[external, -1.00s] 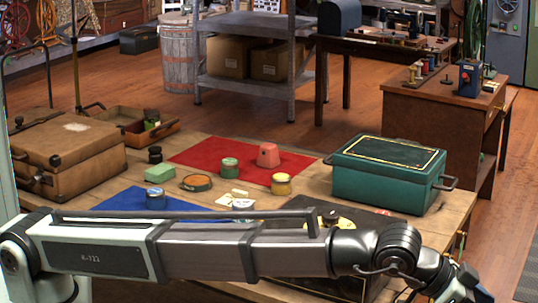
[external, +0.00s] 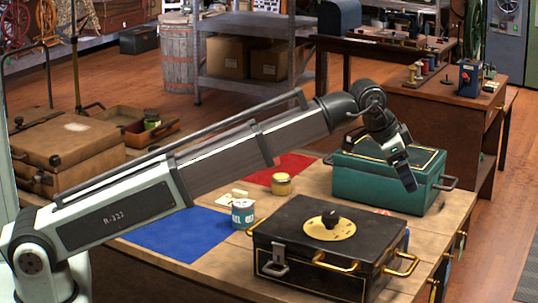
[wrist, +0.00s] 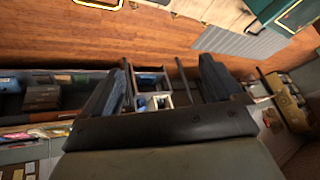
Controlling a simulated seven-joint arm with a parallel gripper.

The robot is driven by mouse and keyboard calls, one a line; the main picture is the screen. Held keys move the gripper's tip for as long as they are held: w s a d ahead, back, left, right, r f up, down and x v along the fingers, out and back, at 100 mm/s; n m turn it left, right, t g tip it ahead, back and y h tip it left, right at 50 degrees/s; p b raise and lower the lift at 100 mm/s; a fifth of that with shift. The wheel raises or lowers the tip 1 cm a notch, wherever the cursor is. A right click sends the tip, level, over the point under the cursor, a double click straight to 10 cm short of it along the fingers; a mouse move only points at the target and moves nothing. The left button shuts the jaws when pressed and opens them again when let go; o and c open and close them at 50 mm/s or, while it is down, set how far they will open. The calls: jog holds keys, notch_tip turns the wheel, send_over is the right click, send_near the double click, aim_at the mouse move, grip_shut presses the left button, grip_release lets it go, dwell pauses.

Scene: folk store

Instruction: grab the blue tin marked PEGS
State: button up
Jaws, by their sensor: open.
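A small tin (external: 243,214) with a blue and white wrapper stands beside the blue mat (external: 172,238) in the external view. Its lettering is only partly readable, so I cannot tell whether it says PEGS. A darker bluish tin on the blue mat, seen earlier, is now hidden behind my arm. My gripper (external: 411,182) is raised in front of the green chest at the right, apart from the tins. In the wrist view my gripper (wrist: 160,88) has its two dark fingers wide apart with nothing held between them. No PEGS tin can be made out there.
A black case (external: 328,250) with brass handles stands at the table's front right. The green chest (external: 388,184) is behind it. A yellow-lidded jar (external: 281,184) stands near the red cloth (external: 287,165). A brown suitcase (external: 70,150) is at the left.

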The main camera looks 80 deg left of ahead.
jog(key=s+a+f+n+g, duration=0.1)
jog(key=s+a+f+n, duration=0.15)
jog(key=s+a, duration=0.65)
jog(key=s+a+f+n+g+y, duration=0.1)
jog(key=s+a+f+n, duration=0.15)
jog(key=a, duration=1.15)
jog(key=s+a+f+n+g, duration=0.1)
jog(key=s+a+n+g, duration=0.15)
jog(key=s+a, duration=0.7)
jog(key=s+a+f+n+g+h, duration=0.1)
jog(key=s+a+f+n, duration=0.15)
jog(key=s+a, duration=0.6)
jog(key=s+a+f+n, duration=0.2)
jog(key=s+a+n, duration=0.25)
jog(key=s, duration=0.75)
jog(key=s+a+f+n+g+h, duration=0.1)
jog(key=s+a+f+n, duration=0.15)
jog(key=s+a, duration=0.6)
jog(key=f, duration=0.4)
jog(key=s+d+f, duration=0.1)
jog(key=f, duration=0.1)
jog(key=shift+d+f, duration=0.1)
jog(key=shift+f, duration=0.25)
jog(key=shift+s+f, duration=0.2)
jog(key=shift+f, duration=2.4)
jog(key=c, duration=1.2)
